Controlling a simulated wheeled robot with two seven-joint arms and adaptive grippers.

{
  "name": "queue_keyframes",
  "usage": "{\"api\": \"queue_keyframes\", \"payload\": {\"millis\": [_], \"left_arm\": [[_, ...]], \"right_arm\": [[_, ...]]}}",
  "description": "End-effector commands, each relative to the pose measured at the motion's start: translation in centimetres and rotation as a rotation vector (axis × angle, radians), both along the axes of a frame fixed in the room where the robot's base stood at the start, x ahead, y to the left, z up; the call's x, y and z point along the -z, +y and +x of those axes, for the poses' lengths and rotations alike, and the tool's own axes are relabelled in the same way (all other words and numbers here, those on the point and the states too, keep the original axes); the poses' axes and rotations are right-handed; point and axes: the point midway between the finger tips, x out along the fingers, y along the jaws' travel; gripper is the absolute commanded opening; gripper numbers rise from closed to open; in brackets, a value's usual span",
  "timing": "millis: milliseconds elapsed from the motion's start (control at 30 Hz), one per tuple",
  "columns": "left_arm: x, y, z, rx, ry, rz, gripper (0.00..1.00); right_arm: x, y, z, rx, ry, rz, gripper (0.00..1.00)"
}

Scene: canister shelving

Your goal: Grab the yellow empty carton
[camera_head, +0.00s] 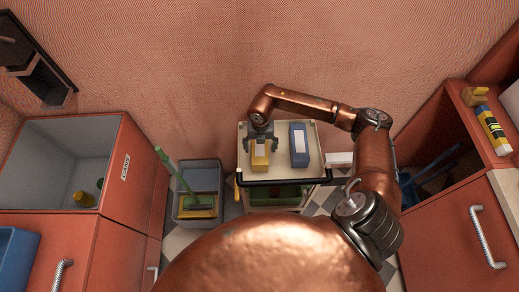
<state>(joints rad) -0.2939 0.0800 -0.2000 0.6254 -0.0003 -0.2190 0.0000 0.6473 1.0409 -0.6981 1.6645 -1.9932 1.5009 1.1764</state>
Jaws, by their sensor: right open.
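A yellow carton (260,162) with a pale label lies on the top tray of a small cart (309,175), on its left side. My right gripper (262,146) is over the far part of the yellow carton, pointing down, with its fingers apart. The gripper hides the carton's far end. I cannot tell whether the fingers touch it. My left gripper does not show.
A grey bin (202,176) with a green-handled tool is on the floor left of the cart. Red cabinets (137,170) flank both sides.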

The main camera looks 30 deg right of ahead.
Motion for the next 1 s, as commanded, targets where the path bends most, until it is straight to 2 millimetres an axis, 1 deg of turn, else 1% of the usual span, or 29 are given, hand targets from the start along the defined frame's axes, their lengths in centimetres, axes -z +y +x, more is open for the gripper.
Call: {"api": "queue_keyframes", "payload": {"millis": [33, 100, 200, 433, 1000], "left_arm": [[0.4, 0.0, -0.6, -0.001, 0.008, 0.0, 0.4], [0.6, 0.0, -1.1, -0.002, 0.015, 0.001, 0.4], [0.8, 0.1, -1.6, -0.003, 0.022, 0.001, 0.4], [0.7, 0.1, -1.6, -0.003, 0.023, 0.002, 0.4], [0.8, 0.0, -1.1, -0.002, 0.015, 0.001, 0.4]], "right_arm": [[1.1, 0.2, 0.1, 0.001, 0.004, 0.001, 0.71], [2.3, 0.2, 0.2, 0.001, 0.005, 0.0, 0.71], [3.3, 0.2, 0.2, 0.0, 0.002, 0.0, 0.71], [3.4, 0.2, 0.3, -0.001, 0.001, -0.001, 0.71], [3.4, 0.1, 0.3, -0.001, 0.001, -0.001, 0.32]]}}
